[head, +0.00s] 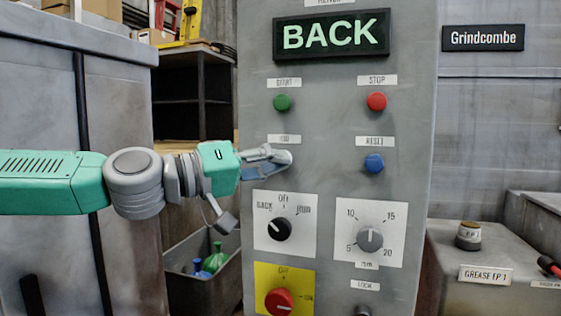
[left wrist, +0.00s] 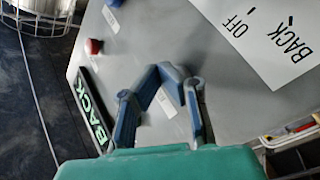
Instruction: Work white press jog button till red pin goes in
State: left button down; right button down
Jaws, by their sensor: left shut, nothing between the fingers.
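The grey control panel (head: 330,180) faces me. My left gripper (head: 286,158) comes in from the left, its fingers shut and empty, at the spot under the jog label (head: 284,140). The fingers cover the white jog button there, so I cannot tell whether they touch or press it. In the left wrist view the gripper (left wrist: 172,84) is close over the panel face, and the button is hidden there too. I cannot make out a red pin in either view. My right gripper is not in view.
Near my fingers are the green start button (head: 282,102), red stop button (head: 376,101), blue reset button (head: 374,163) and black selector knob (head: 279,229). The lit display (head: 331,35) reads BACK. A red switch (head: 279,301) sits below. A bin (head: 205,290) stands left.

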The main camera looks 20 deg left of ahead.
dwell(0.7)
pick_arm(q)
jog(key=shift+s, duration=0.9)
jog(key=s+p, duration=0.1)
jog(key=s, duration=0.4)
jog(key=shift+a, duration=0.1)
jog(key=shift+f, duration=0.1)
